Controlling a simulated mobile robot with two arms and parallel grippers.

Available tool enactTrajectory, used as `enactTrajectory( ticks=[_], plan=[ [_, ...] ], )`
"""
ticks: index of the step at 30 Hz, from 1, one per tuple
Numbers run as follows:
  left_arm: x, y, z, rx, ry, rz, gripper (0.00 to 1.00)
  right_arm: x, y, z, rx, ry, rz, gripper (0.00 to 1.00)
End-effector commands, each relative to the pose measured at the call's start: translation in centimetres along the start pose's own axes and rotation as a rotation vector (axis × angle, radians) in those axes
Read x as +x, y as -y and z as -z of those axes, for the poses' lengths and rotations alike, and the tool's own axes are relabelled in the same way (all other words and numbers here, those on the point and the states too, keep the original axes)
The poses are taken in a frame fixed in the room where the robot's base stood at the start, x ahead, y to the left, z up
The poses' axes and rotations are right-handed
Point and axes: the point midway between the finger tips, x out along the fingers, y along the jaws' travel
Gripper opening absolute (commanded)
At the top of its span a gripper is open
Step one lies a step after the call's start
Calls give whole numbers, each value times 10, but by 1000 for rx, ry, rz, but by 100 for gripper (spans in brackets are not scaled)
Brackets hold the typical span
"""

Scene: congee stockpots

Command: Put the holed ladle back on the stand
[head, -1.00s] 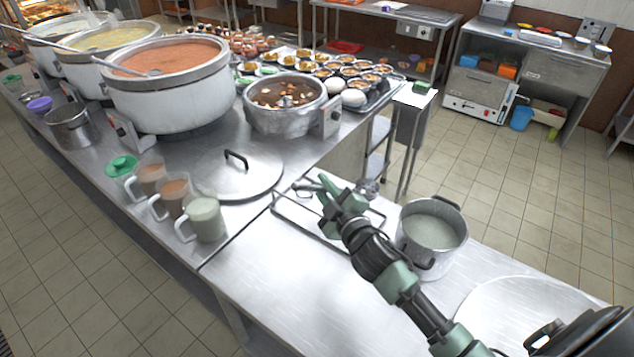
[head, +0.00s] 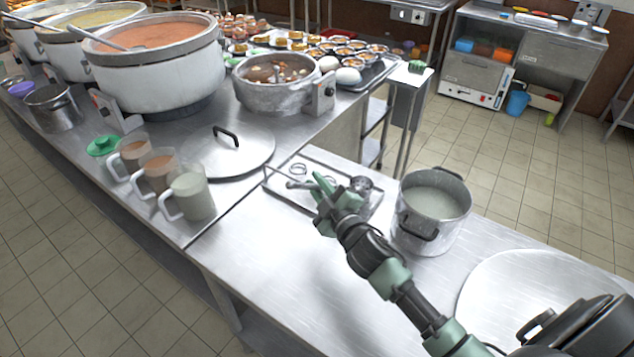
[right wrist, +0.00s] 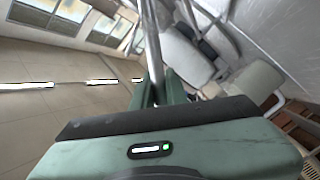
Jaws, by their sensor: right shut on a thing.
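My right gripper (head: 322,190) is shut on a thin metal handle, which I take to be the holed ladle's; the handle (right wrist: 153,45) rises between the green fingers in the right wrist view. In the head view a short grey piece of it (head: 298,185) shows left of the fingers. The stand (head: 275,188), a low metal tray with a wire frame and rings, lies on the steel counter under and behind the gripper. A round metal ladle bowl (head: 361,184) shows at its right end; I cannot tell whether it belongs to the held handle. My left gripper is out of view.
A grey two-handled pot (head: 432,208) stands close right of the stand. A large lid (head: 228,152) and several handled jugs (head: 192,197) are to the left. Another lid (head: 510,295) lies at front right. The counter in front of the stand is clear.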

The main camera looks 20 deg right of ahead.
Motion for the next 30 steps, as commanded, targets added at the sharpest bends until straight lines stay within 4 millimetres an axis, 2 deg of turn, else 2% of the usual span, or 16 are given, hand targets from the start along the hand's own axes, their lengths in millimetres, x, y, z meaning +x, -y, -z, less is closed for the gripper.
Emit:
enactTrajectory(
  ticks=[30],
  plan=[
    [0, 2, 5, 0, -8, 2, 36, -2, 2, 0, -1, -1, -1, 0]
  ],
)
